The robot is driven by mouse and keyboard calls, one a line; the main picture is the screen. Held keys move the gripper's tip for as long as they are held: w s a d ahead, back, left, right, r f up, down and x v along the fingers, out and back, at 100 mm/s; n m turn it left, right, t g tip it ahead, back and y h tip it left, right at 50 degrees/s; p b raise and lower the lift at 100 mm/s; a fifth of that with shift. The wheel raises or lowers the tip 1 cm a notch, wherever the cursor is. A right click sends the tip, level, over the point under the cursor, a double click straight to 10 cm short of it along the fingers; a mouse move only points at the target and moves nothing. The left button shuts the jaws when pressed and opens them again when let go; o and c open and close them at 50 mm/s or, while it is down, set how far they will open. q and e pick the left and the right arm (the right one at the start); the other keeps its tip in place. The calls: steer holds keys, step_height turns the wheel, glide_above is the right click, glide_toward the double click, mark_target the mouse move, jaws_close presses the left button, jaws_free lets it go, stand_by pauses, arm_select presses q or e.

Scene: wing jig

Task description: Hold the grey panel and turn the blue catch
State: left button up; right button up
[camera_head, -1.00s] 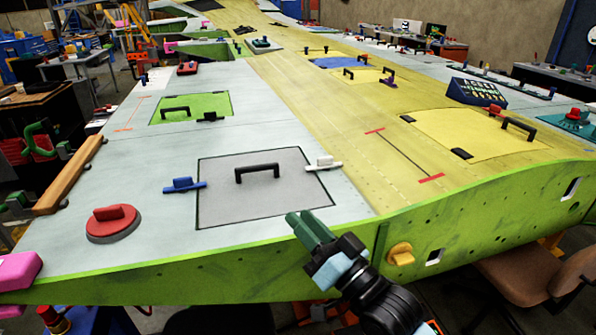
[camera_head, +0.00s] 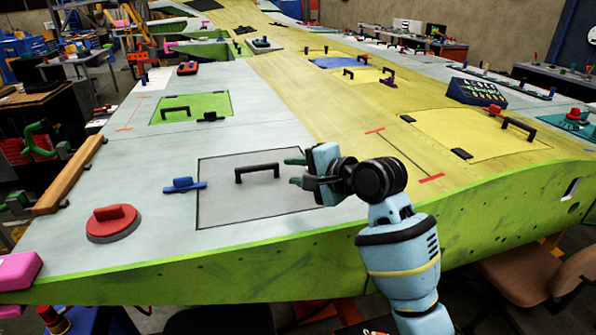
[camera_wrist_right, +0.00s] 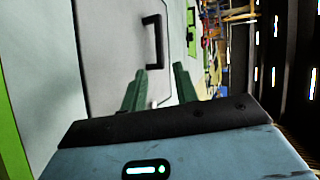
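The grey panel (camera_head: 228,200) lies in the pale wing skin, with a black handle (camera_head: 257,172) at its middle. In the right wrist view the panel (camera_wrist_right: 108,50) and handle (camera_wrist_right: 155,40) lie beyond the open fingers (camera_wrist_right: 159,76). A small white piece (camera_wrist_right: 153,103) shows low between them. The gripper hides the white catch in the head view. My left gripper is not in view.
A red knob on a round base (camera_head: 113,222) stands left of the panel. A green panel (camera_head: 190,106) with a handle lies farther back. A yellow panel (camera_head: 470,135) is to the right. The green wing edge (camera_head: 200,277) runs along the front.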

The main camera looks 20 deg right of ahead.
mark_target(259, 169)
steer(key=shift+w, duration=0.1)
steer(key=x, duration=1.2)
steer(key=shift+f, duration=0.15)
steer(key=shift+c, duration=0.4)
